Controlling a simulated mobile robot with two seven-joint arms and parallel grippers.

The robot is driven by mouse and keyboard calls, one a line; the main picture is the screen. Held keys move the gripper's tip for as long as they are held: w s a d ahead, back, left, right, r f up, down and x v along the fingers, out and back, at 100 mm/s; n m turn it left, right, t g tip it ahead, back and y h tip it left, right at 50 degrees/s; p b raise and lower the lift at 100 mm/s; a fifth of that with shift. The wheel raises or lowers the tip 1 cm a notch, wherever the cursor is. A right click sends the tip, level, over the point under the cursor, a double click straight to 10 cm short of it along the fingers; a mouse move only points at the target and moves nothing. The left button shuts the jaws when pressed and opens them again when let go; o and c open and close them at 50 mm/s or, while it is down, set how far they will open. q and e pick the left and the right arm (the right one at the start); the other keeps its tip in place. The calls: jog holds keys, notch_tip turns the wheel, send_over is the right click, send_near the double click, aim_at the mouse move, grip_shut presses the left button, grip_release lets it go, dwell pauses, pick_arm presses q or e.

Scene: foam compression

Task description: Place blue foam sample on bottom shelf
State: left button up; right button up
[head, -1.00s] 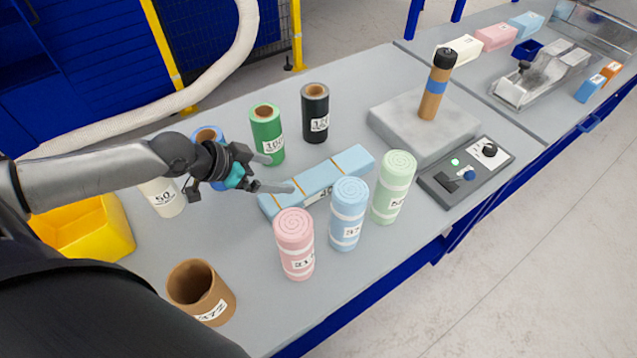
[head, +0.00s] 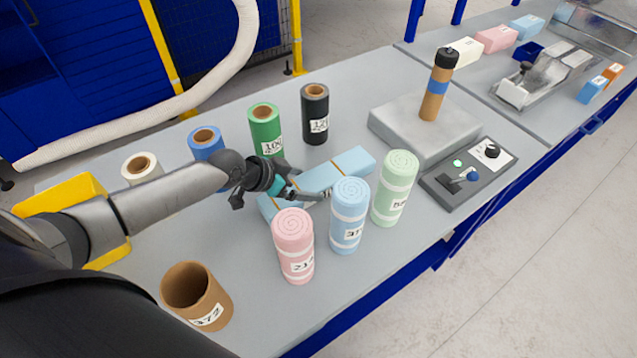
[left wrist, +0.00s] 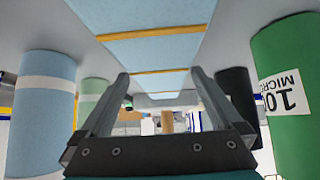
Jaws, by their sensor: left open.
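A long light blue block with thin orange bands (head: 345,167) lies on the grey table. A light blue rolled foam cylinder with white bands (head: 349,215) stands upright in front of it. I cannot tell which is the sample. My left gripper (head: 303,183) is open at the block's left part and partly hides it; I cannot tell if it touches. In the left wrist view, the banded block (left wrist: 150,50) lies between the open fingers (left wrist: 160,85), and the blue roll (left wrist: 40,115) stands at the left. No bottom shelf can be made out. My right gripper is out of view.
Pink (head: 293,245) and pale green (head: 394,188) rolls flank the blue roll. Green (head: 265,130), black (head: 315,113), blue (head: 206,143) and white (head: 140,168) rolls stand behind. A brown tube (head: 197,295) stands front left. A grey platform (head: 400,125) and control box (head: 470,172) lie right.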

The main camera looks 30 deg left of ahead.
pick_arm(q)
jog(key=shift+x, duration=1.1)
jog(key=shift+c, duration=0.2)
jog(key=c, duration=1.2)
